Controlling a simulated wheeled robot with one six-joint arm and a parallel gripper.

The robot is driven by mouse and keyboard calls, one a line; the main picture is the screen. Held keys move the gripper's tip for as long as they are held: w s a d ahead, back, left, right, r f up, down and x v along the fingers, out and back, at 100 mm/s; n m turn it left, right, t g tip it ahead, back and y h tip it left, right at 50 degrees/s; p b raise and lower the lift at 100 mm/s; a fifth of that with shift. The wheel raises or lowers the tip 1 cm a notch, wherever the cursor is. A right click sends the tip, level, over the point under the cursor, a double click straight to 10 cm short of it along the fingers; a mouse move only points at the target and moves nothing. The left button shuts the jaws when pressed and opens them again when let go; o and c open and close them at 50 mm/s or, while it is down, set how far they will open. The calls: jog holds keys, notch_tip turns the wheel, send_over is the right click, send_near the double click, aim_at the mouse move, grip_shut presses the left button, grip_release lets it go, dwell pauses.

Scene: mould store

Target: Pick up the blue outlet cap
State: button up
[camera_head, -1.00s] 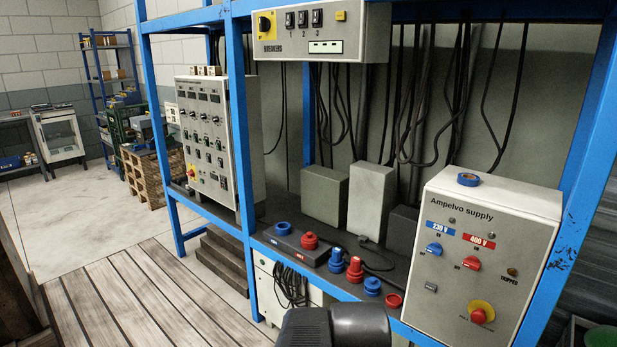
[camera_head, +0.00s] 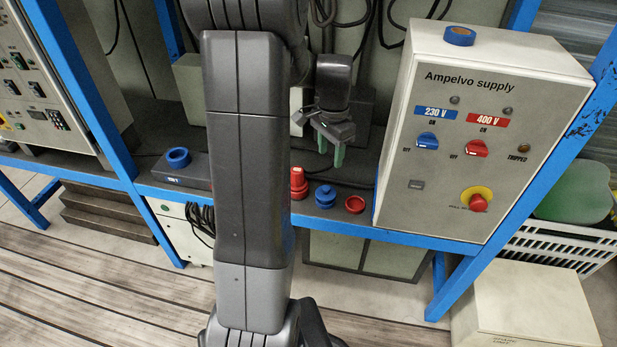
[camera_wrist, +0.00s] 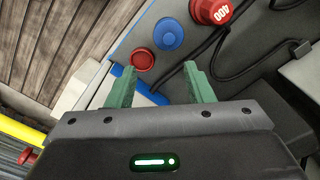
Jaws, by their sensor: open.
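A blue round piece (camera_head: 325,196), which looks like the blue outlet cap, stands on the dark shelf between a red plug and a flat red cap (camera_head: 355,204). It also shows from above as a blue disc in the wrist view (camera_wrist: 168,34). My gripper (camera_head: 331,150) is open and empty, its green fingers pointing down above the shelf, apart from the blue piece. In the wrist view the blue disc lies beyond the gap between my fingertips (camera_wrist: 160,68). A blue ring (camera_head: 177,157) sits on a dark block at the left.
The red plug (camera_head: 298,183) stands close left of the blue piece and is marked 400 in the wrist view. The supply box (camera_head: 480,135) rises at right with a blue roll (camera_head: 459,36) on top. Black cables and blue frame posts surround the shelf. My arm hides part of it.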

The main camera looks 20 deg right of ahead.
jog(key=w, duration=0.1)
jog(key=b, duration=0.2)
send_over(326, 188)
jog(key=shift+m, duration=0.3)
jog(key=f, duration=0.9)
jog(key=shift+s+d, duration=0.25)
jog(key=shift+w+a+f, duration=0.1)
jog(key=shift+w+f, duration=0.1)
jog(key=shift+f, duration=1.1)
jog(key=shift+w+a+f, duration=0.1)
jog(key=shift+w+f, duration=0.05)
jog(key=shift+f, duration=1.15)
grip_shut()
